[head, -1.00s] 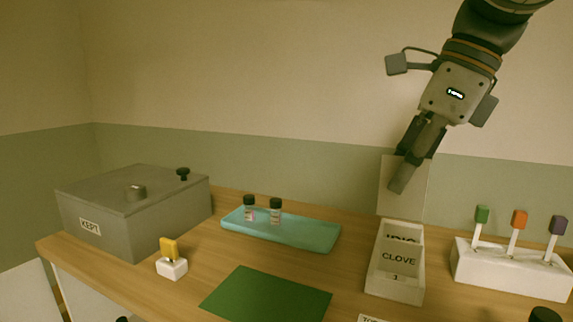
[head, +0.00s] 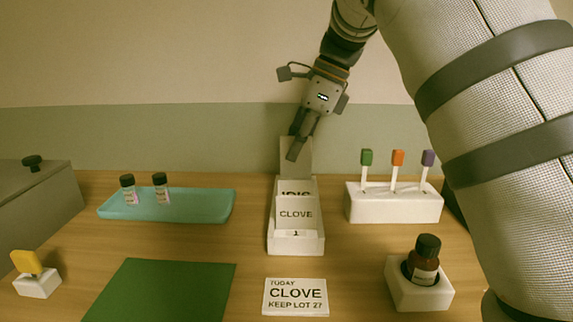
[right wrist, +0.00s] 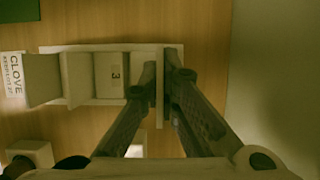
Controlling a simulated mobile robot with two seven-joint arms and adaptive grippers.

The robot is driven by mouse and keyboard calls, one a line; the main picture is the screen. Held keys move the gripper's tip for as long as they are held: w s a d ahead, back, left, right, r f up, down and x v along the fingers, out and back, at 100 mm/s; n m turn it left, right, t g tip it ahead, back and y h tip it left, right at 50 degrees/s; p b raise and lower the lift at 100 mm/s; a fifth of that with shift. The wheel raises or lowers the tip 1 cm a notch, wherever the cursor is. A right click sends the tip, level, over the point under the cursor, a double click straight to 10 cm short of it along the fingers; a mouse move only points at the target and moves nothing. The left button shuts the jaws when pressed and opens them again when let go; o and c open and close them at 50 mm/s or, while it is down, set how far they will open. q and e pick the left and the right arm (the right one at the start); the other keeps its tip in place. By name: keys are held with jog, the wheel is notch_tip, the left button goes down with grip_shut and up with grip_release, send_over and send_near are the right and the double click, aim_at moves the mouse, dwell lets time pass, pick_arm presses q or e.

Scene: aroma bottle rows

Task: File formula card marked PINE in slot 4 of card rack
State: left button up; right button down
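A pale card (head: 301,167) stands upright at the back end of the white card rack (head: 285,246). Its visible face shows no readable word in the head view. My right gripper (head: 294,150) is shut on its upper part from above. In the right wrist view the card (right wrist: 160,105) shows nearly edge-on between the fingers, at the rack's end past the divider marked 3 (right wrist: 116,75). I cannot tell how deep its lower edge sits. A CLOVE card (head: 296,213) stands at the rack's front, with another partly hidden card (head: 295,187) behind it. My left gripper is out of view.
A TODAY CLOVE sign (head: 295,297) lies in front of the rack. A white holder with coloured sticks (head: 393,205) and a brown bottle in a white block (head: 418,293) stand right. A teal tray (head: 170,209) with two vials and a green mat (head: 160,290) are left.

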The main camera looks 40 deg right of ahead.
aim_at(296, 166)
jog(key=shift+w+d+f, duration=0.1)
jog(key=shift+d+f, duration=0.05)
jog(key=shift+f, duration=0.85)
jog(key=shift+w+d+f, duration=0.1)
jog(key=shift+f, duration=0.85)
jog(key=c, duration=1.8)
grip_release()
jog(key=shift+f, duration=0.15)
jog(key=v, duration=1.2)
jog(key=shift+r, duration=0.25)
jog(key=shift+a, duration=0.1)
